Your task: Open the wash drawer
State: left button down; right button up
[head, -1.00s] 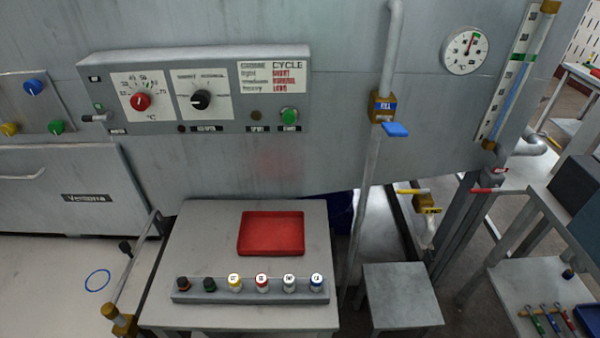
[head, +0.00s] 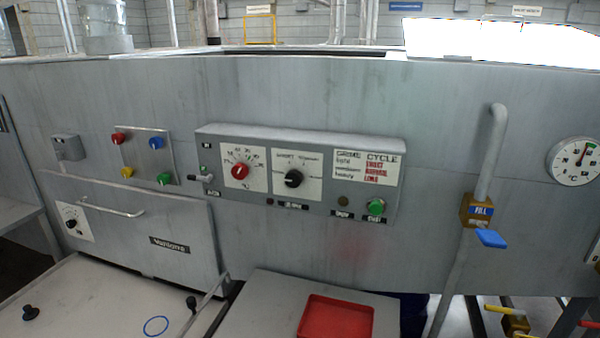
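A grey box front (head: 135,232) with a bar handle (head: 112,210) is set on the grey machine at the left. It looks like a drawer or hatch, and its front appears shut. It has a dark name label (head: 170,244) whose lettering I cannot read surely, and a white plate with a black knob (head: 72,222). No lettering marks it as the wash drawer. Neither gripper is in view.
Below the box front is a pale top (head: 95,300) with a blue ring and a dark knob. A control panel (head: 225,205) with dials is to the right. A red tray (head: 335,320) lies on a grey table (head: 255,305). A blue-handled valve (head: 490,238) is on a pipe.

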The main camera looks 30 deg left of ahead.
aim_at(166, 235)
jog(key=u, duration=2.2)
jog(key=z, duration=0.45)
jog(key=i+j+z, duration=0.1)
jog(key=z, duration=0.25)
jog(key=i+j+z, duration=0.1)
jog(key=j+z, duration=0.45)
jog(key=z, duration=0.2)
jog(key=i, duration=0.05)
